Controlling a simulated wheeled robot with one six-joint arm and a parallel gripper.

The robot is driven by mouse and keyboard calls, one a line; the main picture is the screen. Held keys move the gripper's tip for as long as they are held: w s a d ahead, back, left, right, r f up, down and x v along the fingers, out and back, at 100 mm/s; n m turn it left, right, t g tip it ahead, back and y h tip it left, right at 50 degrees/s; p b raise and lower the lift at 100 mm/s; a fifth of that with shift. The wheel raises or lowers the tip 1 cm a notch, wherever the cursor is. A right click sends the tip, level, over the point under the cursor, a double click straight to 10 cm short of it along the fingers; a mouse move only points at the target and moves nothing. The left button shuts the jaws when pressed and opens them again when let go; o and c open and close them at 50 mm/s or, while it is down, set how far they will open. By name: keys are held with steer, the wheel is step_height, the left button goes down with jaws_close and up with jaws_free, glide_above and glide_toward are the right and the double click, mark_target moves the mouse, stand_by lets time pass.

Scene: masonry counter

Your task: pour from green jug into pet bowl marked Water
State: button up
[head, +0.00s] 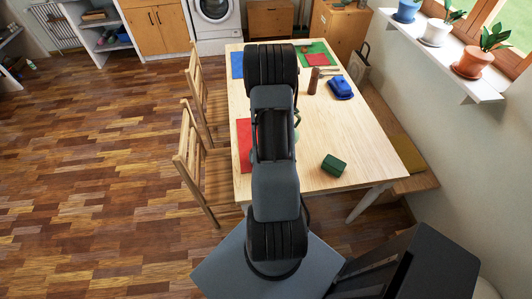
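My arm stretches up the middle of the head view over the wooden table (340,125) and covers its centre. My gripper is not visible, hidden behind the arm links. A small pale green edge (297,120) shows just right of the arm; it may be part of the green jug, but I cannot tell. No bowl marked Water can be made out.
A dark green box (333,165) sits near the table's near right part. A blue butter dish (340,87) and a brown mill (313,80) stand farther back. Wooden chairs (190,155) line the left side; a bench (415,182) lies right. Floor at left is clear.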

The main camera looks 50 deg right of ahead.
mark_target(300, 117)
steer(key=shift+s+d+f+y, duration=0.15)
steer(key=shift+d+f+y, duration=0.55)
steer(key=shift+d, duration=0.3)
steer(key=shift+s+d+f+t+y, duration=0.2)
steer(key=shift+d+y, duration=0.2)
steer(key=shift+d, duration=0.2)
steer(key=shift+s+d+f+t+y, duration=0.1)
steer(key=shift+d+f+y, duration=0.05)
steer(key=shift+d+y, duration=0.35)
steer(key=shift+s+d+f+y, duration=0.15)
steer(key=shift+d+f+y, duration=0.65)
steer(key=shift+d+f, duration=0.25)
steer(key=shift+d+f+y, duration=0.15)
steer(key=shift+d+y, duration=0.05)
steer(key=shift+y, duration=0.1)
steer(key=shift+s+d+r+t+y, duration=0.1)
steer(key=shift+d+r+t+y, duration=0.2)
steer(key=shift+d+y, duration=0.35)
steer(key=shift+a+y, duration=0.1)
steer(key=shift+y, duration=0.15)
